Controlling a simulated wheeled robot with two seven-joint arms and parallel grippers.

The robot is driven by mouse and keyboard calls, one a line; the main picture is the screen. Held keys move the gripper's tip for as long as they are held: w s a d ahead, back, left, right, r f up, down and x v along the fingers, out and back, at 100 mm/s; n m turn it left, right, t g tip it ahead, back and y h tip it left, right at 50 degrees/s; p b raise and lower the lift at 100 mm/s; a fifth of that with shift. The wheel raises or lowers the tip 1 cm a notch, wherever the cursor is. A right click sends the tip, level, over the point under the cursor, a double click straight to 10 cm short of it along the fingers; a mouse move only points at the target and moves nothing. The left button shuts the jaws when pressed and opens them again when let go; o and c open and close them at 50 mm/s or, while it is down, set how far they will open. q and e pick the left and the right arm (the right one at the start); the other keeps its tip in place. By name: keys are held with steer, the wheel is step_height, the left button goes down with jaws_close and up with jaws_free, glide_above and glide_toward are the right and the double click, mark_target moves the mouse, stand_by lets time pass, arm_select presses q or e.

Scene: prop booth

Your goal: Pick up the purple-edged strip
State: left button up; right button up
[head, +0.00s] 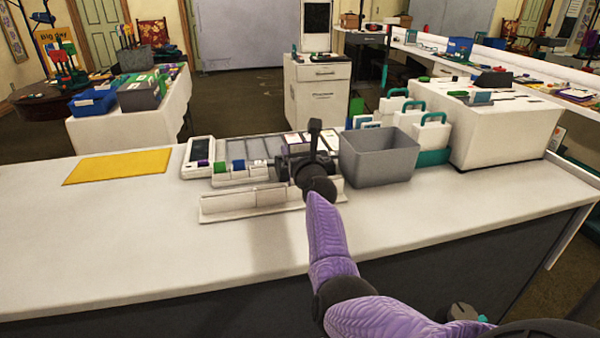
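A small purple patch (203,163) shows at the lower end of a white-framed dark panel on the counter. It may be the edge of the purple-edged strip, but it is too small to be sure. Beside it, small white pieces with a green top (220,167) and a blue top (239,164) stand before a grey sectioned tray (235,147). My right gripper (314,137) is over the right part of this tray, to the right of these pieces. Its fingers are dark and seen from behind, so their opening and any held thing are hidden. My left gripper is out of view.
A long white rail (255,202) lies in front of the tray. A grey bin (379,160) stands close to the right of my gripper, with white teal-handled cases (431,133) behind it. A yellow mat (118,167) lies left. The counter's front is clear.

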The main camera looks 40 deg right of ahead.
steer(key=c, duration=0.3)
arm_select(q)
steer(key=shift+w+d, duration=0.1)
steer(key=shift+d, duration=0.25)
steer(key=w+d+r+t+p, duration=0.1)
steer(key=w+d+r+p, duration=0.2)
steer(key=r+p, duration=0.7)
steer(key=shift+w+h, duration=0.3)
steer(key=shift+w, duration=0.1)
arm_select(e)
step_height(320, 180, up, 18)
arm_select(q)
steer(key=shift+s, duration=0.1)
arm_select(e)
steer(key=shift+f, duration=0.1)
